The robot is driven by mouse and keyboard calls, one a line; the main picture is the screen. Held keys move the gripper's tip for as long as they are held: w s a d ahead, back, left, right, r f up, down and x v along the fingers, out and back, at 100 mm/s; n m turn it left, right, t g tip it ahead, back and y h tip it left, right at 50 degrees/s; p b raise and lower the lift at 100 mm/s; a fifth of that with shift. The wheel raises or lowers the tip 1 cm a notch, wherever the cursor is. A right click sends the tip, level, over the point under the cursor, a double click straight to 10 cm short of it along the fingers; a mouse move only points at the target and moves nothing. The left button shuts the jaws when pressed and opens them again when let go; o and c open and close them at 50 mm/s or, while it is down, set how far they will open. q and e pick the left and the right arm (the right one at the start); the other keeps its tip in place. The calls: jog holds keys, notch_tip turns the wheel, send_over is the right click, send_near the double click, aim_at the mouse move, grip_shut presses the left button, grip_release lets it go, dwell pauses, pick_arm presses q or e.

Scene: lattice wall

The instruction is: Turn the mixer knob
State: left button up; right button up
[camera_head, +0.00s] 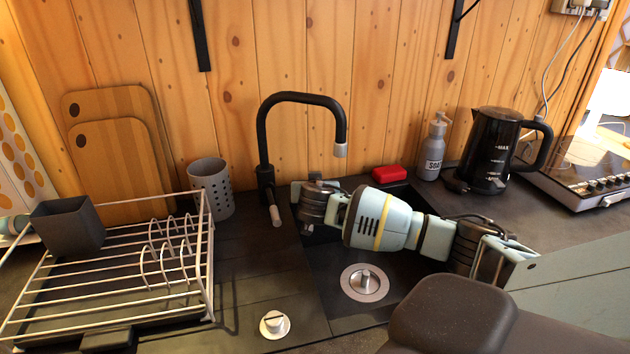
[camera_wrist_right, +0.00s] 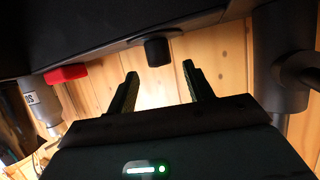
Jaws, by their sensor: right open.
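The black mixer tap (camera_head: 264,170) stands behind the sink, its spout arching right. Its side knob (camera_head: 276,214), with a pale tip, sticks out low towards the front. My right gripper (camera_head: 298,207) reaches in from the right over the sink, just right of this knob; its fingers are partly hidden by its wrist. In the right wrist view my gripper (camera_wrist_right: 159,70) is open with nothing between its fingers. A dark stub (camera_wrist_right: 157,52) shows beyond the fingertips; I cannot tell if it is the knob. The tap's dark post (camera_wrist_right: 281,60) appears at the right. My left gripper is not seen.
A wire dish rack (camera_head: 130,270) and grey perforated cup (camera_head: 211,188) stand left of the tap. A white knob (camera_head: 274,324) is at the front. A red sponge (camera_head: 389,174), soap bottle (camera_head: 433,150) and black kettle (camera_head: 490,150) stand behind my right arm.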

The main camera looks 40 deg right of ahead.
jog(key=shift+b+x, duration=0.35)
jog(key=shift+x, duration=2.9)
jog(key=c, duration=1)
